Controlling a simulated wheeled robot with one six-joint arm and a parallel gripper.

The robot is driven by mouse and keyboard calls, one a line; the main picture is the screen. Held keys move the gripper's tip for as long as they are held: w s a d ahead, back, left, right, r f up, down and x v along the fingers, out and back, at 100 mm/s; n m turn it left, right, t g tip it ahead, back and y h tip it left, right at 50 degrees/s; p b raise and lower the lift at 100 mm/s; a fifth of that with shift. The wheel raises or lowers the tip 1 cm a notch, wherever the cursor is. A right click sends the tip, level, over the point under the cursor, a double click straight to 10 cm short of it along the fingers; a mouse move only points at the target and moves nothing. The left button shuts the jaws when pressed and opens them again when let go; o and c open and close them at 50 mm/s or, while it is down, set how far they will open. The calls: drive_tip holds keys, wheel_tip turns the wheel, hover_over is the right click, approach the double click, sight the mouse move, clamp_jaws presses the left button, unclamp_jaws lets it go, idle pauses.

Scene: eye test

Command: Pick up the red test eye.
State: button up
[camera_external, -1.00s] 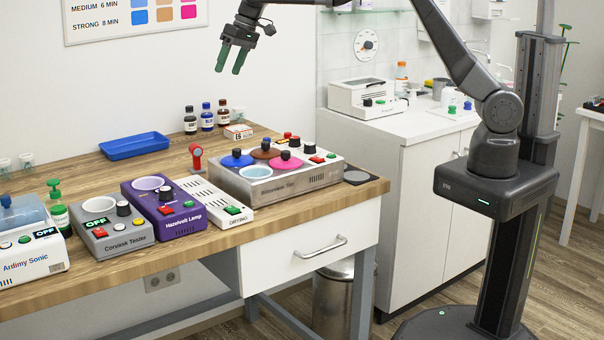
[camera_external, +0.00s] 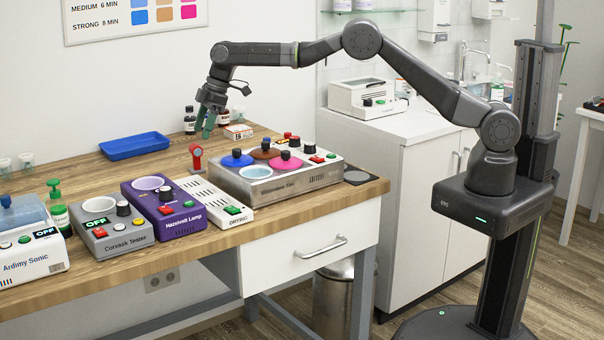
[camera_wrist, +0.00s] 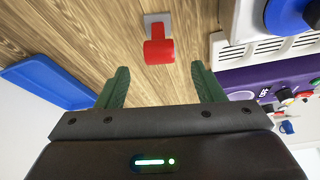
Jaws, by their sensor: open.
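The red test eye (camera_external: 196,157) stands on the wooden table, behind the white drying unit and to the right of the blue tray. In the wrist view the red test eye (camera_wrist: 158,50) shows a round red head and a grey base, ahead of the fingers and roughly midway between their lines. My gripper (camera_external: 209,132) points down, above and slightly to the right of the test eye in the external view. Its two green fingers are apart and empty, as the wrist view shows at my gripper (camera_wrist: 160,85). The gripper does not touch the test eye.
A blue tray (camera_external: 135,146) lies to the left. The drying unit (camera_external: 216,200), the purple lamp box (camera_external: 160,205) and the metal bath with coloured lids (camera_external: 275,182) stand close by. Bare wood surrounds the test eye.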

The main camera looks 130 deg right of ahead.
sight(198, 145)
drive_tip(key=shift+p+x, duration=1.15)
drive_tip(key=shift+x, duration=2.8)
drive_tip(key=shift+s, duration=0.2)
drive_tip(key=shift+c, duration=0.4)
drive_tip(key=c, duration=1.1)
